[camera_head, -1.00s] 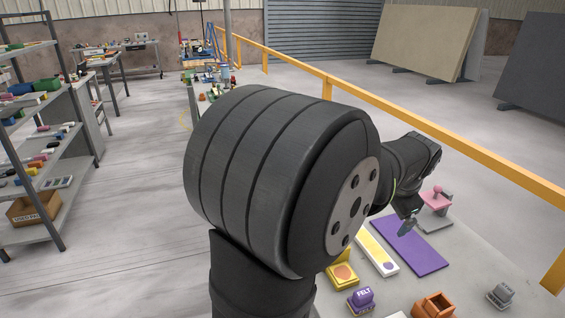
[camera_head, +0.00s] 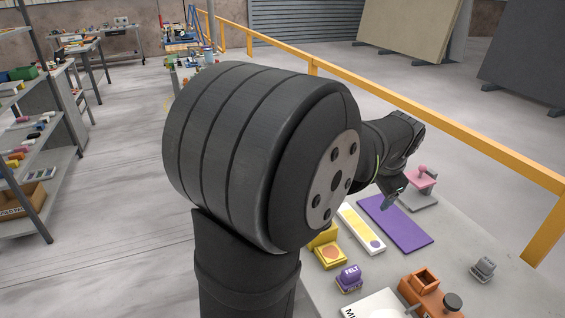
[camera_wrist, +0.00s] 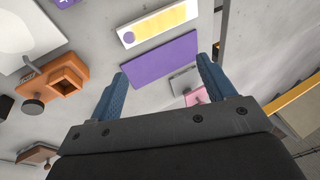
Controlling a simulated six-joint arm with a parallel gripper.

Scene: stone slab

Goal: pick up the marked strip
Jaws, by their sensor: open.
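A white strip with a yellow panel and a purple dot at one end (camera_head: 360,227) lies flat on the slab. It also shows at the top of the wrist view (camera_wrist: 165,22). A plain purple mat (camera_head: 404,226) lies beside it, in the middle of the wrist view (camera_wrist: 160,62). My gripper (camera_head: 392,200) is above the far end of the purple mat, to the right of the strip. Its blue fingers stand wide apart in the wrist view (camera_wrist: 163,69), with nothing held between them. The strip lies beyond the fingertips, apart from them.
A yellow block (camera_head: 329,254), a purple FELT stamp (camera_head: 349,279), an orange holder (camera_head: 420,283) and a grey stamp (camera_head: 483,268) stand nearer on the slab. A pink-handled thing (camera_head: 421,178) stands by the gripper. A yellow rail (camera_head: 430,116) runs behind.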

